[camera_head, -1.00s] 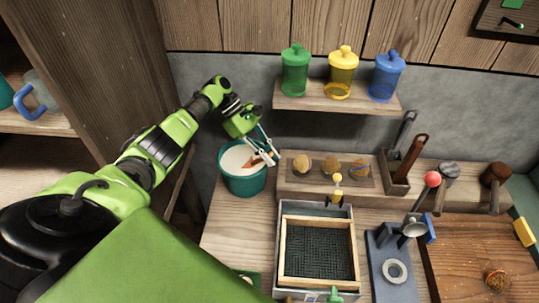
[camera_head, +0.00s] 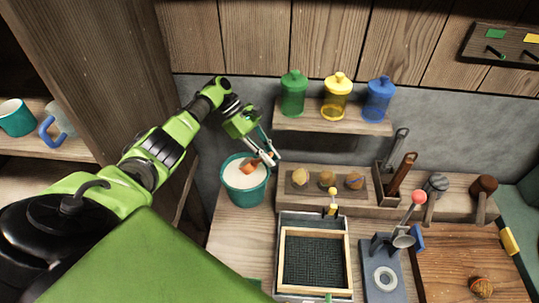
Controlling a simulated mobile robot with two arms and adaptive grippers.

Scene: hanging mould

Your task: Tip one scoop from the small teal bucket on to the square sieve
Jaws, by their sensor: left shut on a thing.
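The small teal bucket (camera_head: 244,190) stands on the worktop left of centre and holds white material (camera_head: 240,174). My left gripper (camera_head: 266,158) is at the bucket's upper right rim, shut on a brown-orange scoop (camera_head: 249,168). The scoop's end is over or in the white material; how deep it sits I cannot tell. The square sieve (camera_head: 347,262), a light wooden frame with dark mesh, rests on a grey box to the right and nearer me. Its mesh looks bare. My right gripper is not in view.
A ledge (camera_head: 285,196) with several round brown items is behind the sieve. A shelf (camera_head: 320,121) holds green, yellow and blue jars above. A grey press with a red knob (camera_head: 419,197) stands right of the sieve. A dark cabinet is at left.

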